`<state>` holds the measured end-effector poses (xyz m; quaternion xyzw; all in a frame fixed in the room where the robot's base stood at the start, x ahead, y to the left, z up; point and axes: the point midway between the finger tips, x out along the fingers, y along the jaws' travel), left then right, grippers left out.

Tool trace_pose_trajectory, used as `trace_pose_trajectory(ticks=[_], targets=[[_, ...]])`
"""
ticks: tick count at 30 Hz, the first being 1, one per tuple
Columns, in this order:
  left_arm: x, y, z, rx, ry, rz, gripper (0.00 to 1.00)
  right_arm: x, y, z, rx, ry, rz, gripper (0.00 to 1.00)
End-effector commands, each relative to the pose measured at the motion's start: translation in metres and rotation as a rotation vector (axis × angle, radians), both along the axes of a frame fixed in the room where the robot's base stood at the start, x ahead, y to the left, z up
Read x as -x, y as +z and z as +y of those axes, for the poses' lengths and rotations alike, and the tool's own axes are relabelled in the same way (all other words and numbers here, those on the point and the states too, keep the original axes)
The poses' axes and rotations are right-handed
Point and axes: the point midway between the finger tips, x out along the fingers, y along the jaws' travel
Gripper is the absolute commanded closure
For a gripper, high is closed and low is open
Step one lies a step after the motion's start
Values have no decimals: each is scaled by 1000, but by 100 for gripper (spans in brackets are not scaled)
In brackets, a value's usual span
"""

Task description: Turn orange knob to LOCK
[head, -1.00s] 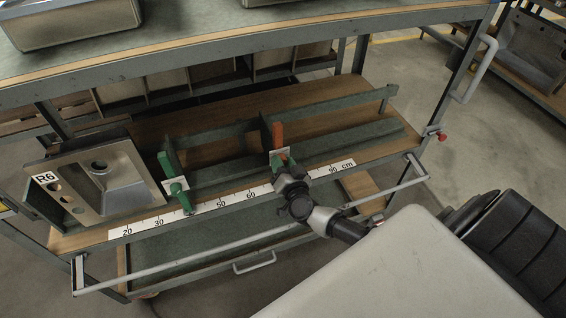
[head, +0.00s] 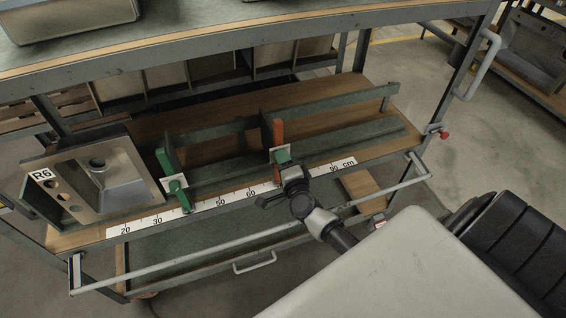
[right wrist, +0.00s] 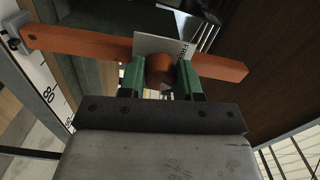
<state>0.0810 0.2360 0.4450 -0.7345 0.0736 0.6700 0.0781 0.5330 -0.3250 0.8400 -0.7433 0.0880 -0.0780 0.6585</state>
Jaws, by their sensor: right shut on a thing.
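The orange knob (right wrist: 160,68) is a rounded piece in front of a white label plate (right wrist: 160,45) on the orange divider (right wrist: 85,43), seen in the right wrist view. The label's letters are partly readable and look like "FREE"; the knob and finger hide the rest. My right gripper (right wrist: 161,82) has its green fingers on either side of the knob and is shut on it. In the head view, the orange divider (head: 278,132) stands on the rack shelf, with my right gripper (head: 283,157) at its front end. The knob is hidden there. My left gripper is not in view.
A green divider (head: 165,160) with a green knob stands further left. A steel sink (head: 100,178) marked R6 leans at the shelf's left end. A centimetre scale (head: 235,200) runs along the front edge.

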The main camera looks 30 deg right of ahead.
Motion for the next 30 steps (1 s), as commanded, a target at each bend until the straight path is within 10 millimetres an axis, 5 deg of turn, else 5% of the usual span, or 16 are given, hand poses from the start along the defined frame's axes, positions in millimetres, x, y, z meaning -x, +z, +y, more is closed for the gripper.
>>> trace_pose_trajectory(ticks=[13, 30], targets=[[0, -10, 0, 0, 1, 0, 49, 1, -1, 0, -267, 0, -63, 90], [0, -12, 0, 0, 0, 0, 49, 1, -1, 0, -326, 0, -75, 90]])
